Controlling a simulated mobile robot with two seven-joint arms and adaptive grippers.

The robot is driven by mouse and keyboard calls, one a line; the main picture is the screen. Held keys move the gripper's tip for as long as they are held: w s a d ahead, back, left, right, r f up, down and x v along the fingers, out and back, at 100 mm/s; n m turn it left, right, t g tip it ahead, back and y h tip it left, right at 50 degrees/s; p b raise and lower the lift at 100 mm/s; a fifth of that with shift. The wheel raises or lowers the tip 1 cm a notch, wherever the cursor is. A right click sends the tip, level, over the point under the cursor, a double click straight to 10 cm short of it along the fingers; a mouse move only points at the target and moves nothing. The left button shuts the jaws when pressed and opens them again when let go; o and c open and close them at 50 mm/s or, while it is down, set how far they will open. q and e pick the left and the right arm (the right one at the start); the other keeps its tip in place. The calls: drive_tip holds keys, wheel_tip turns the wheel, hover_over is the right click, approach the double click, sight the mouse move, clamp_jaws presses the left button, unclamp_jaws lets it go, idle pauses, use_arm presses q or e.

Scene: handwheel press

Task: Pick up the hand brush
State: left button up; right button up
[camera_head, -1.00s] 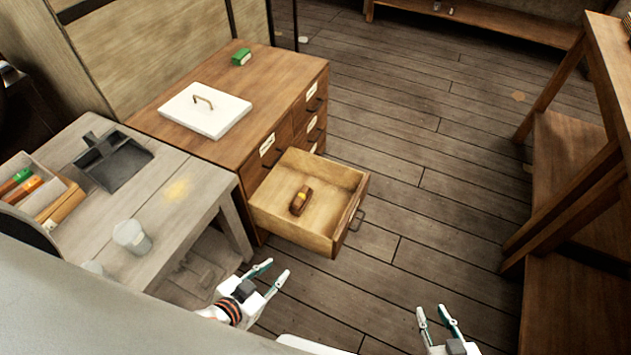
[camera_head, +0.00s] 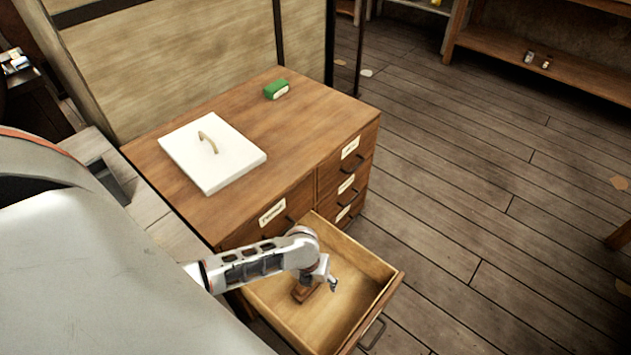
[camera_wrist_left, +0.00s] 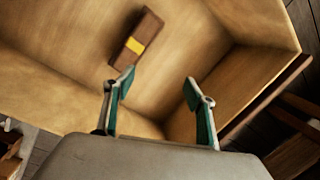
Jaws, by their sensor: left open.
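The hand brush, a small brown block with a yellow band, lies on the floor of the open drawer (camera_head: 345,318). In the head view the brush (camera_head: 303,292) is partly hidden by my left wrist and gripper. My left gripper (camera_head: 330,285) hangs over the drawer, just to the right of the brush. In the left wrist view the brush (camera_wrist_left: 137,38) shows ahead of the left fingertip, apart from it. There my left gripper (camera_wrist_left: 159,77) is open, with nothing between its fingers. My right gripper is not in view.
The wooden cabinet (camera_head: 290,145) holds the drawer. On its top are a white lid-like panel with a handle (camera_head: 225,172) and a green box (camera_head: 277,89). The drawer's walls surround the brush. Open plank floor (camera_head: 455,200) lies to the right.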

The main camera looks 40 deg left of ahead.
sight(300, 293)
use_arm(q)
drive_tip(key=a+m, duration=0.1)
drive_tip(key=w+a+f+m+g+b, duration=0.1)
drive_tip(key=a+m, duration=0.1)
drive_tip(key=a+f+m+y, duration=0.1)
drive_tip(key=a+m, duration=0.1)
drive_tip(key=shift+w+f+g+b, duration=0.2)
drive_tip(key=shift+f+g+b, duration=0.05)
drive_tip(key=shift+g+b, duration=0.1)
drive_tip(key=shift+f+b, duration=0.4)
drive_tip(key=shift+f, duration=1)
wheel_tip(300, 293, down, 4)
drive_tip(key=shift+a+r+b, duration=0.15)
drive_tip(key=shift+b, duration=1.05)
drive_tip(key=shift+w+f, duration=0.35)
drive_tip(key=shift+f, duration=0.05)
drive_tip(key=shift+r, duration=0.1)
drive_tip(key=c, duration=1.1)
drive_tip(key=shift+c, duration=1.2)
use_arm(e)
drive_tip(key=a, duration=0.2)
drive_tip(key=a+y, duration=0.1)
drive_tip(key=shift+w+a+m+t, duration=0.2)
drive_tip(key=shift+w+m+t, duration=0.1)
